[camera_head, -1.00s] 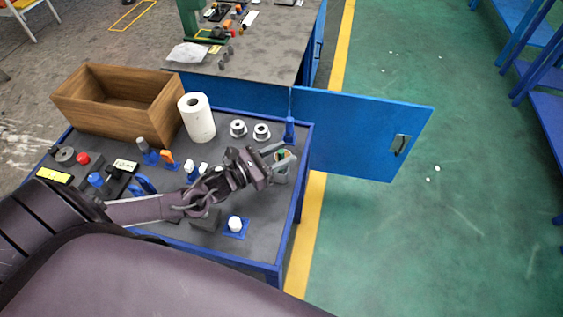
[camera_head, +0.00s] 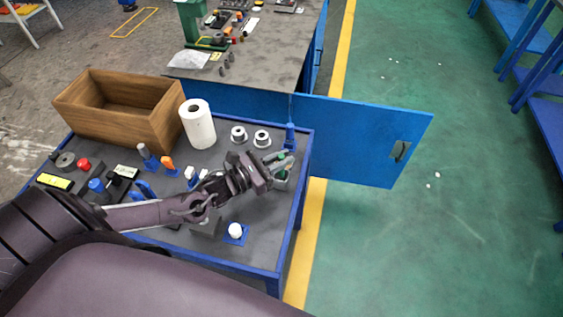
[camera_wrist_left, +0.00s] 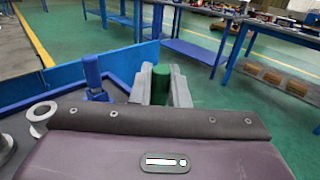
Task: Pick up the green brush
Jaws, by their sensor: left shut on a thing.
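The green brush (camera_wrist_left: 161,84) shows as a green upright piece between the two grey fingers in the left wrist view. In the head view only a small green part of it (camera_head: 282,157) shows at the fingertips. My left gripper (camera_head: 284,166) is shut on it, near the right edge of the grey cart top (camera_head: 265,215). The fingers hide the lower part of the brush, and I cannot tell whether it touches the cart. My right gripper is not in view.
A paper roll (camera_head: 199,128) and a wooden box (camera_head: 150,127) stand at the back left. Two metal rings (camera_head: 262,139) and a blue upright tool (camera_head: 290,136) are behind the gripper. A blue cabinet door (camera_head: 365,140) hangs open at the right.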

